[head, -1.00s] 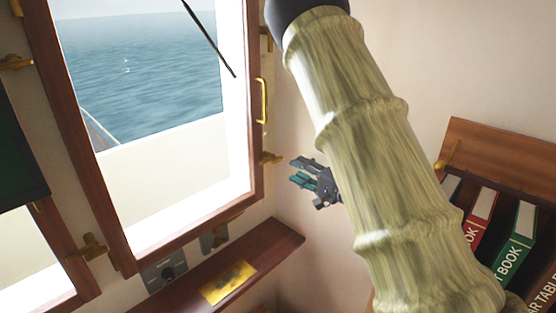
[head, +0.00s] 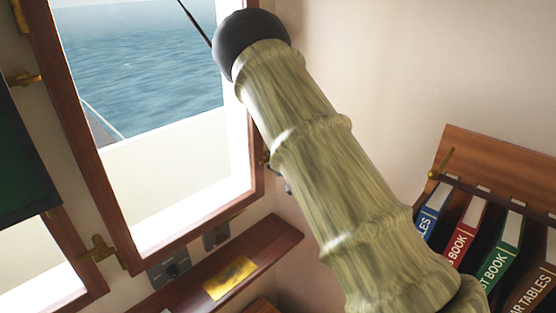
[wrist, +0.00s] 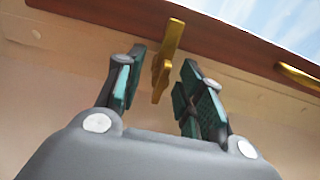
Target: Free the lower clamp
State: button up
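The lower clamp (wrist: 168,58) is a brass lever at the edge of the brown wooden window frame (wrist: 225,47) in the wrist view. My gripper (wrist: 161,66) is open, with one green-padded finger on each side of the clamp's lever. Gaps show between the lever and both fingers, so it is not gripped. In the head view my arm covers almost all of the clamp and gripper; only a small dark bit of the gripper (head: 288,188) shows beside the window (head: 255,170).
A brass window handle (wrist: 298,73) is right of the clamp in the wrist view. A wooden shelf (head: 262,245) with a yellow plate (head: 229,277) is below the window. Books in a wooden rack (head: 500,165) stand at right. Other brass clamps (head: 98,250) are at left.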

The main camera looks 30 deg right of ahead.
jog(key=shift+c, duration=0.3)
grip_shut()
jog(key=shift+f+n+b, duration=0.1)
jog(key=shift+n+b, duration=0.5)
jog(key=n+b, duration=0.3)
jog(key=shift+f, duration=0.1)
jog(key=n+b, duration=0.3)
jog(key=n, duration=0.1)
jog(key=shift+f+n+b, duration=0.1)
jog(key=shift+n+b, duration=0.25)
jog(key=shift+n, duration=0.05)
jog(key=n+b, duration=0.4)
jog(key=n, duration=0.1)
jog(key=shift+b, duration=0.4)
jog(key=shift+n+b, duration=1.55)
jog(key=shift+n, duration=0.45)
